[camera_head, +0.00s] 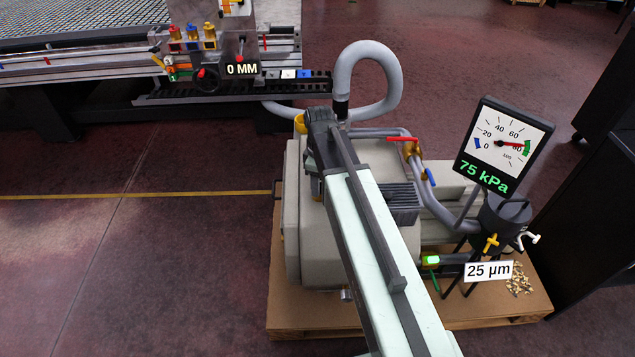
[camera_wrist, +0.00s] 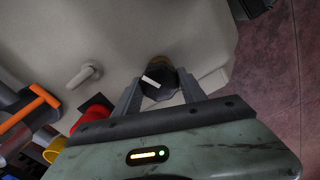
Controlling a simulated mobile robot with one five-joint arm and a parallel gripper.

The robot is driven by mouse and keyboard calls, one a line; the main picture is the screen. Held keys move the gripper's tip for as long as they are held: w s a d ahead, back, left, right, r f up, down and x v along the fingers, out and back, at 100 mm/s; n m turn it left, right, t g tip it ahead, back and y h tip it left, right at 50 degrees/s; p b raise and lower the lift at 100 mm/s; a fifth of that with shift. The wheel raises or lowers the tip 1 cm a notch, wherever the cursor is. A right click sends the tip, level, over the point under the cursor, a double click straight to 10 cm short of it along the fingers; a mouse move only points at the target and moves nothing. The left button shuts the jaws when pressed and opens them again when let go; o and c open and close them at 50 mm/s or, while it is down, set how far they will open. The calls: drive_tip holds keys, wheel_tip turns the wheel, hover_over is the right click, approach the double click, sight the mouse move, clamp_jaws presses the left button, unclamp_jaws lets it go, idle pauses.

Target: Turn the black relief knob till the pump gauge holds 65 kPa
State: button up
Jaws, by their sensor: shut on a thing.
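The black relief knob (camera_wrist: 158,84) has a white pointer stripe, tilted in the wrist view, and sits on a brass-brown stem against the pale pump housing (camera_wrist: 120,35). My gripper (camera_wrist: 160,88) has one finger on each side of the knob and is shut on it. In the head view my arm covers the knob and the fingers. The pump gauge (camera_head: 503,145) stands at the right of the head view. Its red needle points right, near the green band, and its green digits read 75 kPa.
The pump stands on a wooden pallet (camera_head: 300,322). Near the knob are a grey lever (camera_wrist: 84,76), a red part (camera_wrist: 92,115) and an orange handle (camera_wrist: 35,105). A grey hose (camera_head: 370,50) loops up behind my arm. Dark cabinets (camera_head: 595,210) stand at right.

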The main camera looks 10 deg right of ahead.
drive_tip(key=n, duration=0.5)
drive_tip(key=shift+d+n, duration=0.1)
drive_tip(key=shift+n, duration=0.2)
drive_tip(key=n, duration=0.5)
drive_tip(key=shift+w+n, duration=0.1)
drive_tip(key=shift+n, duration=0.2)
drive_tip(key=o, duration=1.4)
drive_tip(key=shift+c, duration=0.2)
drive_tip(key=shift+r, duration=0.1)
